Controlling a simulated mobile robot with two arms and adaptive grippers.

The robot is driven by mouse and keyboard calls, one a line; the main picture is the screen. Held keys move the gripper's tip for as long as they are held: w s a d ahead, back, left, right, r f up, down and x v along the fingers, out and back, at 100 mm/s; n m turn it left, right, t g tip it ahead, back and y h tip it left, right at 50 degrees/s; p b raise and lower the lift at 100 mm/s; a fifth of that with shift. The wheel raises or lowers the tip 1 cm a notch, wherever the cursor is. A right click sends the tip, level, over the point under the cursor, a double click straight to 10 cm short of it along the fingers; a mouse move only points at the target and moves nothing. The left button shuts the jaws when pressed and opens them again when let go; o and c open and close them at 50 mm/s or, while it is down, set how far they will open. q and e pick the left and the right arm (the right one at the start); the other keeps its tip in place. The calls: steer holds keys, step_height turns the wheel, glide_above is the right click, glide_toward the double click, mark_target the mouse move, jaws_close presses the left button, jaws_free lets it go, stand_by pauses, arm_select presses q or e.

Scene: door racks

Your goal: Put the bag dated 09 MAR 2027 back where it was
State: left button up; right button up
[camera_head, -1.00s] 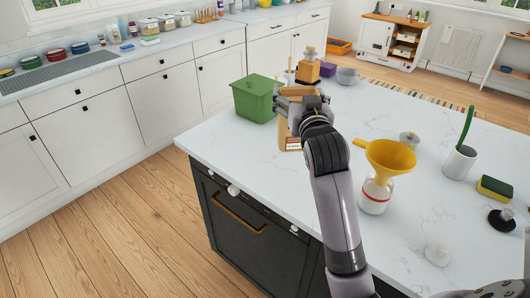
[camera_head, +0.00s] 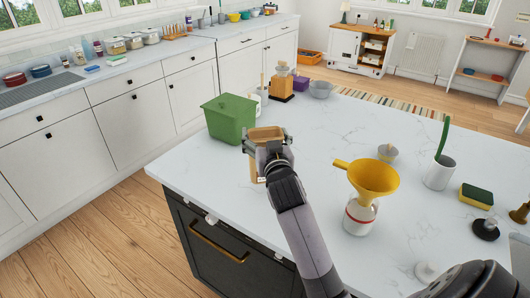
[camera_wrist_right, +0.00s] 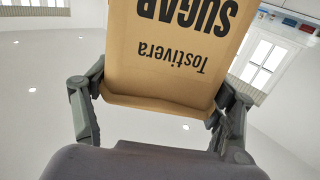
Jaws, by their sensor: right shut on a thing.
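My right gripper (camera_head: 265,145) is shut on a tan paper bag (camera_head: 254,170), just right of and nearer than the green bin. In the right wrist view the bag (camera_wrist_right: 175,50) shows upside-down print, "Tostivera" and "SUGAR", with a gripper finger on each side. No date can be read on it in these frames. In the head view the gripper and wrist hide much of the bag. I cannot tell whether its base touches the counter. My left gripper is not in view.
The green bin (camera_head: 229,118) stands close left of the bag. A yellow funnel (camera_head: 373,177) sits on a white bottle (camera_head: 360,216) to the right. The white counter (camera_head: 325,135) between is clear.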

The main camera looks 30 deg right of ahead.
steer(key=shift+f, duration=0.75)
step_height(320, 180, down, 4)
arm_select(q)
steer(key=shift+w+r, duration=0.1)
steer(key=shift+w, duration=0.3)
arm_select(e)
steer(key=shift+f, duration=0.15)
steer(key=o, duration=1.8)
